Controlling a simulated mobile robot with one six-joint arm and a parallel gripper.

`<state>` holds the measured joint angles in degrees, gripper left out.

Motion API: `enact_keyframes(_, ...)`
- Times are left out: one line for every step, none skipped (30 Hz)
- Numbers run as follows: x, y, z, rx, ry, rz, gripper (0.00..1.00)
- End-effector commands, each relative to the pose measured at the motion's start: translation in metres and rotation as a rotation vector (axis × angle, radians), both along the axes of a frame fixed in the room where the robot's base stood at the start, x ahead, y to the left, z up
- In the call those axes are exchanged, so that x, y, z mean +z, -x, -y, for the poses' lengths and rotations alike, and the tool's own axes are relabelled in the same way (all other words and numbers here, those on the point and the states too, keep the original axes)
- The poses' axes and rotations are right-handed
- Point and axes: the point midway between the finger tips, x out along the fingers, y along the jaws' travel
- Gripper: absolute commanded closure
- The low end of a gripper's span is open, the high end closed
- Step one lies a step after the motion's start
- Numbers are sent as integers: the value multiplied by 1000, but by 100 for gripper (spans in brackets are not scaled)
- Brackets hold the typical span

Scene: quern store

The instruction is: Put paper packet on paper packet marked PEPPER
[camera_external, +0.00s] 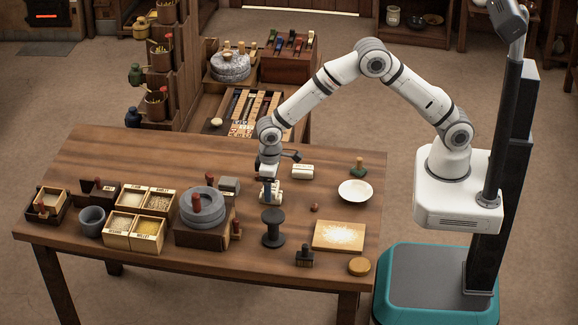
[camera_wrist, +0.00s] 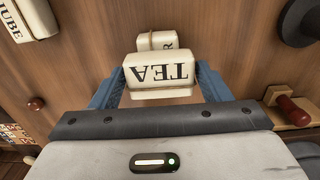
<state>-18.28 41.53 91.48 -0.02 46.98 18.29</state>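My gripper (camera_wrist: 160,80) has its two blue fingers on either side of a cream paper packet marked TEA (camera_wrist: 160,74) and is shut on it. Its lettering reads upside down in the wrist view. Behind it another cream packet (camera_wrist: 156,40) shows only in part, with a letter R visible; the rest of its label is hidden. I cannot tell whether the two packets touch. In the external view my gripper (camera_external: 268,190) points down over the table, with cream packets at its fingertips. A third packet (camera_external: 303,171) lies to the right; its label ends in JUBE (camera_wrist: 36,16) in the wrist view.
A black spool (camera_external: 273,228) stands close in front of my gripper. The stone quern (camera_external: 202,209) and a grey block (camera_external: 229,185) are to its left. The table's back left is clear.

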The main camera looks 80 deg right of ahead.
Motion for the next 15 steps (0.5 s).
enact_keyframes(0,0,0,0,0,0,26)
enact_keyframes(0,0,0,0,0,0,23)
enact_keyframes(0,0,0,0,0,0,20)
enact_keyframes(0,0,0,0,0,0,17)
enact_keyframes(0,0,0,0,0,0,15)
enact_keyframes(0,0,0,0,0,0,15)
enact_keyframes(0,0,0,0,0,0,15)
enact_keyframes(1,0,0,0,0,0,15)
enact_keyframes(1,0,0,0,0,0,15)
enact_keyframes(1,0,0,0,0,0,15)
enact_keyframes(1,0,0,0,0,0,15)
enact_keyframes(2,0,0,0,0,0,15)
enact_keyframes(3,0,0,0,0,0,15)
enact_keyframes(5,0,0,0,0,1,15)
enact_keyframes(8,0,0,0,-1,1,15)
